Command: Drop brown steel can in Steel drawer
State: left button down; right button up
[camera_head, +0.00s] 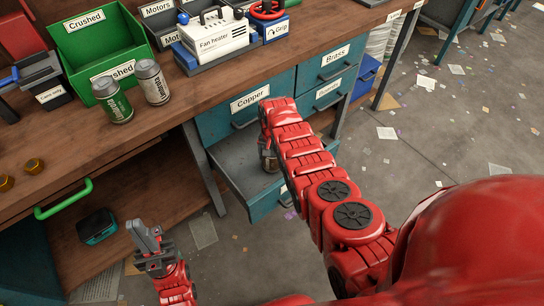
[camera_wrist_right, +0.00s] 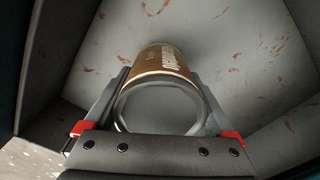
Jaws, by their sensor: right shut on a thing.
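The brown can (camera_wrist_right: 160,62) is between the fingers of my right gripper (camera_wrist_right: 160,95) in the right wrist view, its silver end toward the camera. The right gripper is shut on it, inside an open grey-lined drawer (camera_wrist_right: 222,40). In the head view my red right arm reaches to this open teal drawer (camera_head: 230,165), below the Copper drawer (camera_head: 247,100). The can is mostly hidden there too.
The wooden bench (camera_head: 160,125) carries a green Crushed bin (camera_head: 100,45), a green can (camera_head: 112,100), a grey can (camera_head: 151,82) and a fan heater box (camera_head: 215,40). Brass drawer (camera_head: 328,62) is shut. A drawer with a green handle (camera_head: 63,200) is at left.

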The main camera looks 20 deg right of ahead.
jog(key=shift+f, duration=0.2)
jog(key=o, duration=1)
jog(key=shift+o, duration=0.2)
jog(key=shift+r, duration=0.1)
jog(key=shift+r+p, duration=0.7)
jog(key=shift+r, duration=0.35)
notch_tip(320, 180, up, 11)
jog(key=shift+r+p, duration=0.1)
jog(key=shift+p, duration=0.6)
